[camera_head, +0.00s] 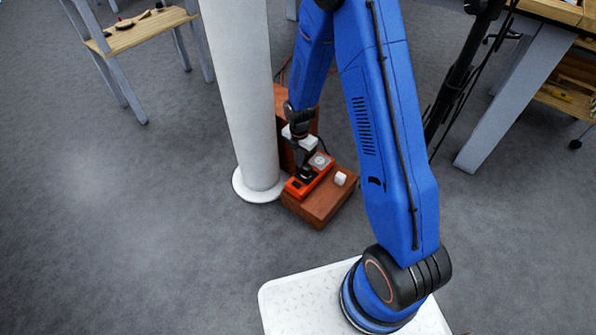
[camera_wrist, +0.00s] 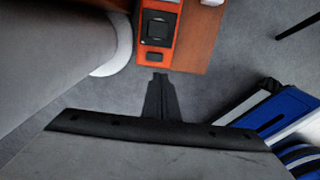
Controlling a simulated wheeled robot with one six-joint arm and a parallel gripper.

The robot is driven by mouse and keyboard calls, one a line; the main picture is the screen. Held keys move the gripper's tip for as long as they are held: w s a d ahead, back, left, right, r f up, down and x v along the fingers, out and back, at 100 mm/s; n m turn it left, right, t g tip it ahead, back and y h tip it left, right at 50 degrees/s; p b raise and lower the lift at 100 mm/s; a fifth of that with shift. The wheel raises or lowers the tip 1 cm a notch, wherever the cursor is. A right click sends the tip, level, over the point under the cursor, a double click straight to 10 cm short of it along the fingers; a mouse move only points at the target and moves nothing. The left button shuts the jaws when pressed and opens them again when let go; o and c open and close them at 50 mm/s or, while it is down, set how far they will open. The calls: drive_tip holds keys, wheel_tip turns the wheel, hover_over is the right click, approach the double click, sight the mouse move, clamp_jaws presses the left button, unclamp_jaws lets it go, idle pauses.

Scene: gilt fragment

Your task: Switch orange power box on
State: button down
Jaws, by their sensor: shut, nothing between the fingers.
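The orange power box (camera_head: 317,178) lies on a low wooden block at the foot of the white column. In the head view a round grey socket shows on its far part, and a dark patch on its near end. In the wrist view the orange box (camera_wrist: 168,41) shows at the top, with a black square fitting and a small dark one at the near end. My gripper (camera_head: 304,174) points down at the box and partly hides it. In the wrist view my gripper (camera_wrist: 160,77) is shut and empty, its tips just below the box's near end. I cannot tell whether they touch it.
The white column (camera_head: 240,95) stands close left of the box. A wooden bench (camera_head: 140,33) is at the far left, a table leg (camera_head: 500,105) at right. Floor in front is clear.

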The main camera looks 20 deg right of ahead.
sight(297, 184)
wheel_tip(297, 184, down, 14)
drive_tip(key=shift+f, duration=0.1)
idle(0.9)
idle(0.5)
drive_tip(key=shift+w+a+r, duration=0.2)
drive_tip(key=shift+w+a, duration=0.2)
drive_tip(key=shift+w, duration=0.15)
idle(0.3)
